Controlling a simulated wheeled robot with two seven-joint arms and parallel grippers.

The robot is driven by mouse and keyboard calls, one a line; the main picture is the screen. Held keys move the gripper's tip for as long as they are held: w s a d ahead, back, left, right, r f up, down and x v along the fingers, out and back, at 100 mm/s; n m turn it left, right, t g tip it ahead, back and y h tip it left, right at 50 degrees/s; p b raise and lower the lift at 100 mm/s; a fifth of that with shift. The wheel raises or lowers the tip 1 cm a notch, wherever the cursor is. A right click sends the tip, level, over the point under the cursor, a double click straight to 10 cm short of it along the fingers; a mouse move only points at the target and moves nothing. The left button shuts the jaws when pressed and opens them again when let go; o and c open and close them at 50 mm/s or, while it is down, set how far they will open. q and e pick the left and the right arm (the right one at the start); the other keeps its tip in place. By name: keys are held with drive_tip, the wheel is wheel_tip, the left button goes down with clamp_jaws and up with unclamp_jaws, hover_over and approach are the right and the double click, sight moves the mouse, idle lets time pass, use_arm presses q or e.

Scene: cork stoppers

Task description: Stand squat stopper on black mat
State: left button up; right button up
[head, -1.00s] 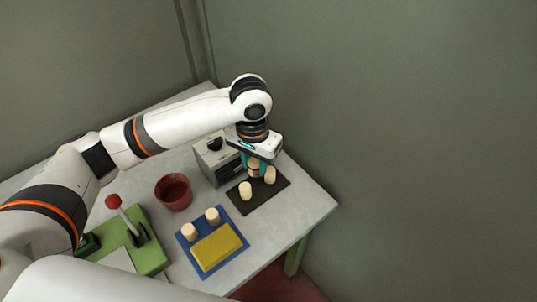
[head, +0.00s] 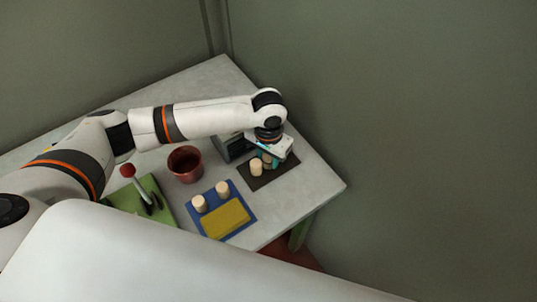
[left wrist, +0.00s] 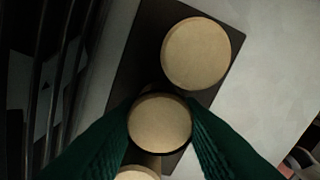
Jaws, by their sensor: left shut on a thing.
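My left gripper (head: 269,158) points down over the black mat (head: 280,177) and is shut on a cork stopper. In the left wrist view this stopper (left wrist: 160,122) sits between the two green fingers (left wrist: 160,130), its round top facing the camera. One standing stopper (left wrist: 196,53) is close to it on one side, with a wider-looking top. Another (left wrist: 138,173) is partly cut off at the bottom edge. In the head view a stopper (head: 256,167) stands on the mat; the held one is mostly hidden. I cannot tell whether its base touches the mat. My right gripper is not in view.
A grey box (head: 236,150) stands right behind the mat. A red-brown pot (head: 185,165) and a green base with a red-knobbed lever (head: 128,171) are to the left. The table's right edge is near.

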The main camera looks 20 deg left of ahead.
sight(269, 157)
use_arm(q)
drive_tip(key=o, duration=1)
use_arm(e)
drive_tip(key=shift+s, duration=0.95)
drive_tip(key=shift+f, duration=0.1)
use_arm(q)
drive_tip(key=shift+w+r, duration=0.1)
drive_tip(key=shift+r, duration=0.2)
wheel_tip(269, 157, up, 12)
drive_tip(key=b, duration=0.1)
drive_tip(key=shift+f, duration=0.2)
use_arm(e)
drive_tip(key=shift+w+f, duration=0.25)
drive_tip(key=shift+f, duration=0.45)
use_arm(q)
drive_tip(key=shift+f, duration=0.1)
